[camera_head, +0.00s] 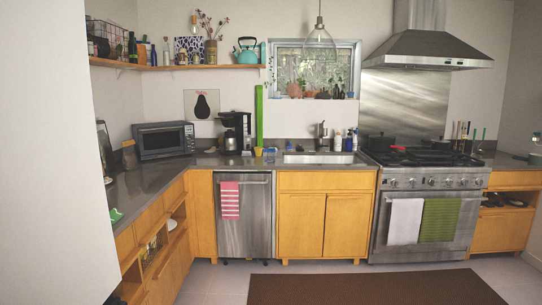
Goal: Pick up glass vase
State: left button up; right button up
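No glass vase stands out clearly from here. A brownish vase-like vessel (210,52) with dried flowers stands on the wall shelf at the upper left, but I cannot tell if it is glass. A small clear bluish container (270,155) stands on the counter left of the sink; it is too small to identify. Several small bottles and plants stand on the window sill. Neither of my grippers is in view.
An L-shaped grey counter (150,178) carries a microwave (164,139) and a coffee maker (235,130). The stove (424,205) stands right of the sink (318,158). A white surface (50,160) blocks the left side. A brown rug (370,288) lies on open floor.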

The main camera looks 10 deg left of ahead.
aim_at(270, 146)
jog(key=i+j+u, duration=0.25)
jog(key=i, duration=0.95)
jog(key=i+j+u, duration=0.1)
jog(key=i+u, duration=0.2)
jog(key=i, duration=0.95)
